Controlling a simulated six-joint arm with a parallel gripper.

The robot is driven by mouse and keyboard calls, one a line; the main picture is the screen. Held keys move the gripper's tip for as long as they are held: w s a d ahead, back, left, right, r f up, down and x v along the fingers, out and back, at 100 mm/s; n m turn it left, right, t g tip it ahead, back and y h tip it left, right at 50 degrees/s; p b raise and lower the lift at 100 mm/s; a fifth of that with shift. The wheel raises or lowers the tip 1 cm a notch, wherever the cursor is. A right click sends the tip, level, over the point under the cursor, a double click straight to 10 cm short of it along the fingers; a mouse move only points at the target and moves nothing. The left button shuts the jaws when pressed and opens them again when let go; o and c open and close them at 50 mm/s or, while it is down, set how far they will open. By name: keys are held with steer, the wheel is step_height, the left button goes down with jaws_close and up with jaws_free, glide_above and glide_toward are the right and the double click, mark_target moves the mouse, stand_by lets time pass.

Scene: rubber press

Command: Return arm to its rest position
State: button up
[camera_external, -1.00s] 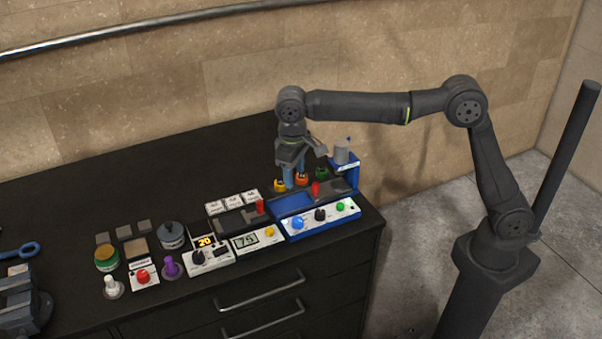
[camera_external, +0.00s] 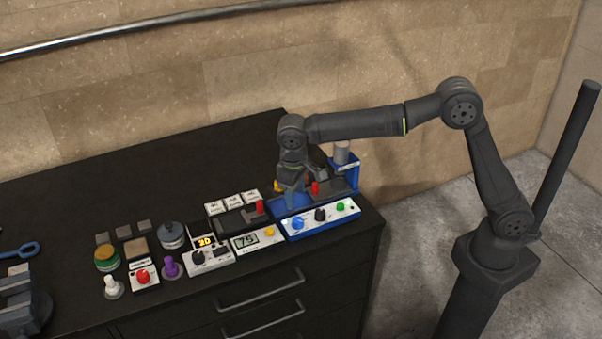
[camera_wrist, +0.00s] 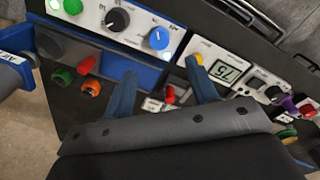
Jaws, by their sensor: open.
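My gripper (camera_external: 291,196) hangs over the blue press station (camera_external: 322,219) at the right end of the black bench in the external view. In the wrist view its two blue fingers (camera_wrist: 163,95) are spread apart with nothing between them. The blue station's white control panel (camera_wrist: 125,22) with blue, black and green knobs lies ahead of the fingers. My arm reaches in from the right, bent at the elbow. Whether the fingertips touch the station cannot be told.
A white unit with a "75" display (camera_external: 246,240) stands left of the blue station. Farther left are a red button (camera_external: 143,276), a purple knob (camera_external: 172,267) and a round dark container (camera_external: 172,235). A grey cylinder (camera_external: 341,153) stands on a blue holder behind. Space above the bench is open.

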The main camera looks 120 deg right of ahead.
mark_target(298, 220)
steer(key=f, duration=0.9)
steer(key=shift+s+d+f, duration=0.2)
steer(key=shift+f, duration=0.15)
steer(key=shift+r, duration=0.15)
step_height(298, 220, up, 17)
step_height(298, 220, down, 18)
steer(key=shift+r, duration=0.25)
steer(key=shift+r+n, duration=0.15)
steer(key=shift+n, duration=0.55)
steer(key=n, duration=0.6)
steer(key=shift+a, duration=0.1)
steer(key=n, duration=0.4)
steer(key=shift+n+t, duration=0.3)
steer(key=shift+n, duration=0.1)
steer(key=shift+s+a+n, duration=0.1)
steer(key=shift+n, duration=2)
